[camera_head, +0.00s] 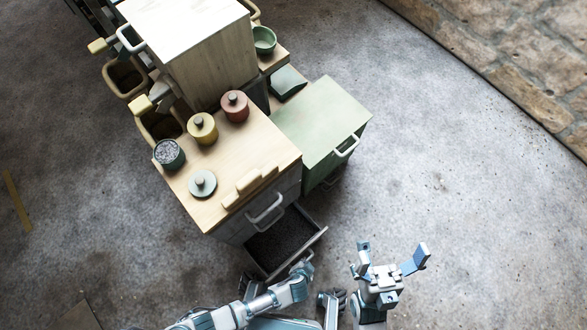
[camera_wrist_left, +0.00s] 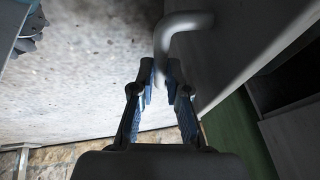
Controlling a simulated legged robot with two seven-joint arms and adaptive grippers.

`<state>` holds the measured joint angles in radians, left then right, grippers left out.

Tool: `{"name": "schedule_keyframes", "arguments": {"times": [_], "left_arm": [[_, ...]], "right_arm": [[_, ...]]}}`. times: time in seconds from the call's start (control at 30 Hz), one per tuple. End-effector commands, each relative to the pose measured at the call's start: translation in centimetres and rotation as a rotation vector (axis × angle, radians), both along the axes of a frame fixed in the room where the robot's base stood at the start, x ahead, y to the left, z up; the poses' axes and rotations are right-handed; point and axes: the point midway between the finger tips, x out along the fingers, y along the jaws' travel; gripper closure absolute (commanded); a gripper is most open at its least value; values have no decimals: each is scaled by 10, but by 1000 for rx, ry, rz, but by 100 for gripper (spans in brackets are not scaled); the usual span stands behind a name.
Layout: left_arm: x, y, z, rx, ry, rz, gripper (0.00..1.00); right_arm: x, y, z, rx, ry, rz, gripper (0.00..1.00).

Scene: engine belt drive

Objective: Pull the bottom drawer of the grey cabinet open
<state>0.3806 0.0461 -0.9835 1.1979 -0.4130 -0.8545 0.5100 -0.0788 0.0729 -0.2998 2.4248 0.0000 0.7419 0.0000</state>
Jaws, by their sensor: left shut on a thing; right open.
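The grey cabinet (camera_head: 232,232) has a wooden top and stands left of centre in the head view. Its upper handle (camera_head: 266,209) is on a closed front. Below it the bottom drawer (camera_head: 262,262) stands out from the cabinet, its dark inside showing. My left gripper (camera_head: 303,268) is at the drawer's front. In the left wrist view my left gripper (camera_wrist_left: 160,88) is shut on the grey bar of the drawer handle (camera_wrist_left: 187,22). The far end of the handle is partly hidden by the fingers. My right gripper (camera_head: 392,258) is open and empty, right of the drawer.
A green cabinet (camera_head: 322,118) with a handle adjoins on the right. The concrete floor (camera_head: 450,180) to the right is clear.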

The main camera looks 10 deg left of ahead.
Motion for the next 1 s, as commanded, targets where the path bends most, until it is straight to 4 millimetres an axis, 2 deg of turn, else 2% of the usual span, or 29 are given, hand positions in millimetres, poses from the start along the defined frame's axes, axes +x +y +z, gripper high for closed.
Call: {"name": "schedule_keyframes", "arguments": {"times": [0.03,0.2,0.63,0.67,0.73,1.0], "left_arm": [[0,-12,5,-13,-9,1,100],[-9,-24,5,-12,-12,-1,100],[-10,-28,7,-14,-17,-2,100],[-10,-28,7,-14,-17,-2,78],[-10,-27,6,-13,-15,-2,61],[-14,-25,3,-6,-7,-1,61]], "right_arm": [[0,0,1,0,-2,0,0],[1,0,2,-1,-9,0,0],[1,0,5,-1,-18,1,0],[1,0,5,-1,-18,1,0],[1,0,5,-1,-16,1,0],[0,0,2,-1,-5,1,0]]}}
